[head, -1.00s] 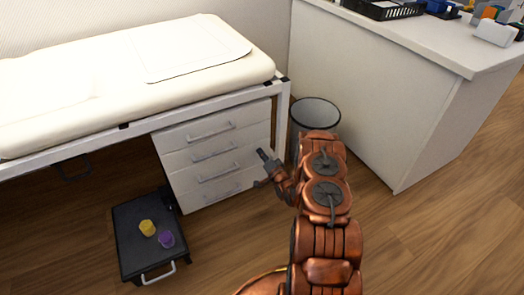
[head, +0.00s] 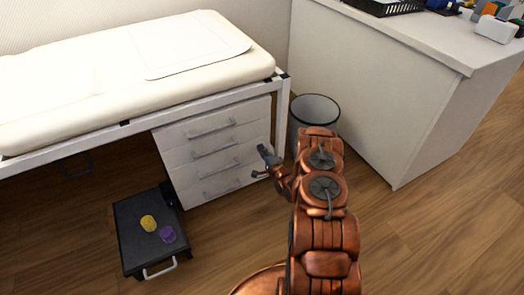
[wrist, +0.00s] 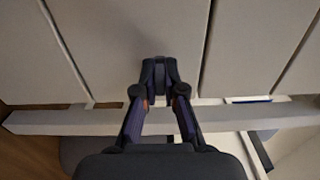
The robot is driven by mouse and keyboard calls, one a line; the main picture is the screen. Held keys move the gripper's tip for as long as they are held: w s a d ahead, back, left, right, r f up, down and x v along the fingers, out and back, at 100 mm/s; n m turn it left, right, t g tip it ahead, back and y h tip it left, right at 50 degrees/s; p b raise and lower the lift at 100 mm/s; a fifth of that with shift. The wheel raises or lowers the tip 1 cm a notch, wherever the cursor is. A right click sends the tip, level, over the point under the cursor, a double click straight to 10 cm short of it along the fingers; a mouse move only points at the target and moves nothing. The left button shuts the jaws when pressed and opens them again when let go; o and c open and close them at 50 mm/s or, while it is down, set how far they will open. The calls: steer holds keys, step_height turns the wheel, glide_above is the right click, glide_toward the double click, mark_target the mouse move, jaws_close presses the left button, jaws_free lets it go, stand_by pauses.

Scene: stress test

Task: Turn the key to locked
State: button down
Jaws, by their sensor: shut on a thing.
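The white drawer unit (head: 215,160) stands under the bed, with several grey-handled drawers. My gripper (head: 264,162) is at its right front edge in the head view. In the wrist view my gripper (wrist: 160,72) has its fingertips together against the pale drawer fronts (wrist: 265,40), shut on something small. That thing must be the key, but the fingertips hide it. I cannot make out the lock or which way the key points.
A grey waste bin (head: 316,108) stands just behind my arm, by the white counter (head: 400,90). The bed (head: 120,80) overhangs the drawers. A black low platform (head: 130,240) on the floor at left carries a yellow item (head: 148,223) and a purple item (head: 167,234).

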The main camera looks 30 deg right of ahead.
steer(key=shift+d, duration=0.15)
steer(key=c, duration=1.3)
jaws_free()
steer(key=shift+o, duration=0.2)
steer(key=shift+s, duration=0.1)
steer(key=s+a, duration=0.1)
steer(key=s, duration=1)
steer(key=shift+s, duration=0.4)
steer(key=shift+a, duration=0.1)
